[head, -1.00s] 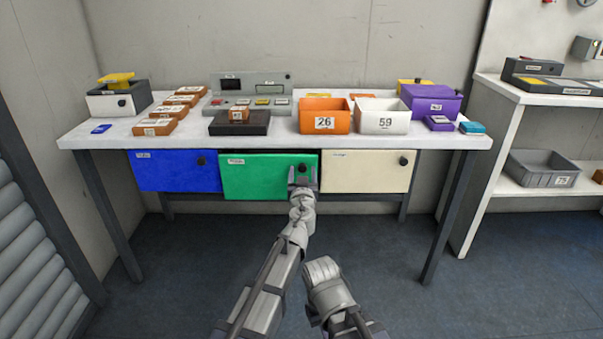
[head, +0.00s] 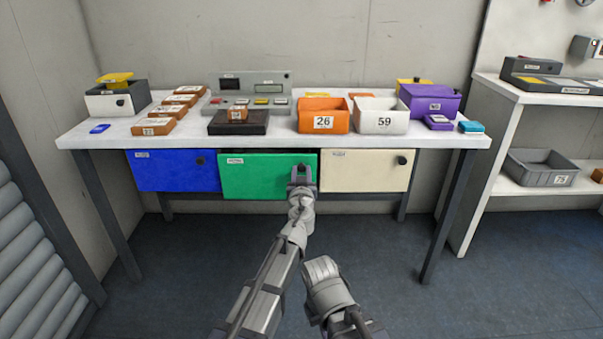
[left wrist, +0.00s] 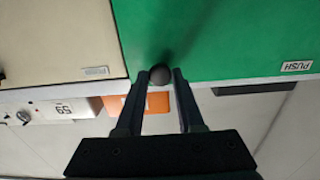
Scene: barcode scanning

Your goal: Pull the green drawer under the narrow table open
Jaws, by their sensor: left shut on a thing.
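The green drawer (head: 258,176) hangs under the narrow table (head: 280,138), between a blue drawer and a cream drawer. Its front stands slightly forward of its neighbours, with a thin dark gap along its top edge. My left gripper (head: 302,171) is at the drawer's upper right, shut on its dark round knob. In the left wrist view the knob (left wrist: 160,75) sits between the two fingertips (left wrist: 161,74), against the green front (left wrist: 225,40). My right arm shows low in the head view, but its gripper jaws cannot be made out.
The blue drawer (head: 175,172) and cream drawer (head: 362,173) look shut. An orange bin (head: 323,122), a white bin (head: 382,122) and several brown boxes stand on the table. A side shelf (head: 530,188) stands at the right. The floor in front is clear.

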